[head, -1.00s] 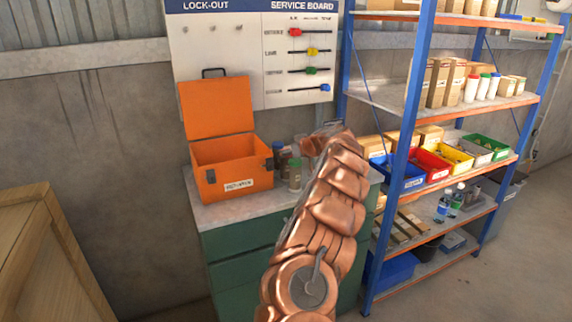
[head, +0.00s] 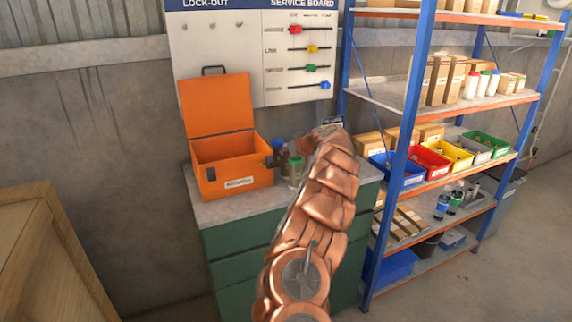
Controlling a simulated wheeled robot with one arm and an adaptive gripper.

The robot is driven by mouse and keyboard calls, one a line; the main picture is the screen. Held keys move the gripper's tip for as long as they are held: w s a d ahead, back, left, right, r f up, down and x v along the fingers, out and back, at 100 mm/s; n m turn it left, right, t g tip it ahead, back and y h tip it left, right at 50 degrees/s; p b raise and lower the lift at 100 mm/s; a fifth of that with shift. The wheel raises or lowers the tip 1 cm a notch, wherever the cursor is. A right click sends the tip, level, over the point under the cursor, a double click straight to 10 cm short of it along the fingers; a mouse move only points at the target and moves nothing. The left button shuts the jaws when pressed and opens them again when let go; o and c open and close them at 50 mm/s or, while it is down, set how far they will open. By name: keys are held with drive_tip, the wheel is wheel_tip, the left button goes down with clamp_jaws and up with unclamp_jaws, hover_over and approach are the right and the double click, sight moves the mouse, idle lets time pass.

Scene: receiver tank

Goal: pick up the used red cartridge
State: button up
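I cannot make out a used red cartridge for certain in the head view. White cylinders with red, green and blue caps (head: 482,84) stand on an upper shelf; which of them, if any, is the cartridge I cannot tell. My copper-coloured arm reaches up the middle of the view towards the top of the green cabinet (head: 236,268). The arm's far end is at the cabinet's back right, in front of the board. My gripper's fingers are hidden or too small to make out, so its opening and any hold do not show.
An open orange box (head: 232,172) stands on the cabinet, with small jars (head: 295,172) beside it, close to my arm. A blue and orange shelf rack (head: 400,150) stands to the right with coloured bins (head: 430,166). A wooden crate (head: 45,250) is at lower left.

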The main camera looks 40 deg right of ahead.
clamp_jaws()
drive_tip(key=shift+r, duration=0.1)
